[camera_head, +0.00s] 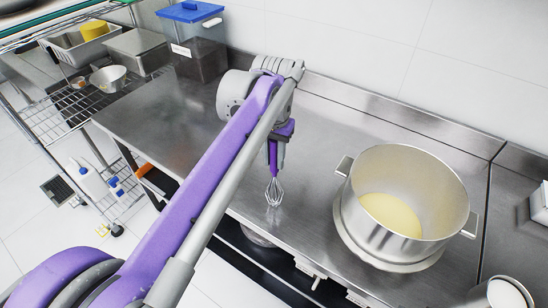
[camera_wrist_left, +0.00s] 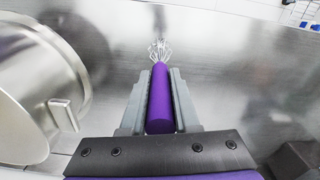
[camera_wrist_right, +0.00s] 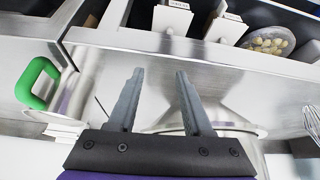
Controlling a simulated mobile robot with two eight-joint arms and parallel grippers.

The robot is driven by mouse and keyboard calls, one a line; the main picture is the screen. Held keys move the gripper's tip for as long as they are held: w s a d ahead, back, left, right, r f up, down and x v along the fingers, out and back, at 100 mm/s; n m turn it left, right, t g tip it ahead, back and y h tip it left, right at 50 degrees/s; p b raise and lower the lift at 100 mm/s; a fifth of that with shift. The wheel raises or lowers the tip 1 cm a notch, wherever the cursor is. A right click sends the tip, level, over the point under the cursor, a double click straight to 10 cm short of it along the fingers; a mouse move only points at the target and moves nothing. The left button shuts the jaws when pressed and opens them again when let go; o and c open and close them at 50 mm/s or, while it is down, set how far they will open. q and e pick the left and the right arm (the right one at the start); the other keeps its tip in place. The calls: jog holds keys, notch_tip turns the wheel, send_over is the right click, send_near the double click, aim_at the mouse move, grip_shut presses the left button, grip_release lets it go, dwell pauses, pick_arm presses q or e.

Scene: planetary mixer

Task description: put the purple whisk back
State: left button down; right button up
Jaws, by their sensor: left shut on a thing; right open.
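The purple whisk (camera_head: 273,157) hangs wires-down over the steel counter, its wire end close to the surface; I cannot tell if it touches. My left gripper (camera_head: 279,141) is shut around its purple handle. In the left wrist view the handle (camera_wrist_left: 160,105) lies lengthwise between the fingers and the wires (camera_wrist_left: 160,50) stick out beyond them. My right gripper (camera_wrist_right: 160,72) shows only in its own wrist view, open and empty, with metal surfaces behind its fingers. Part of a wire whisk (camera_wrist_right: 312,122) shows at that view's right edge.
A big steel pot (camera_head: 358,198) with pale yellow contents stands on the counter (camera_head: 320,140), right of the whisk. A blue-lidded bin (camera_head: 191,45) stands at the back left, beside a wire rack (camera_head: 62,117). The right wrist view shows a green handle (camera_wrist_right: 34,82) and a bowl of yellow pieces (camera_wrist_right: 268,41).

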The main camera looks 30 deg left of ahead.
pick_arm(q)
jog(key=shift+w+f, duration=0.1)
jog(key=shift+f, duration=0.1)
jog(key=c, duration=0.7)
grip_release()
jog(key=shift+o, duration=0.2)
jog(key=shift+r, duration=0.1)
jog(key=shift+r, duration=0.3)
notch_tip(320, 180, up, 12)
jog(key=shift+f+p, duration=0.15)
jog(key=shift+p, duration=0.4)
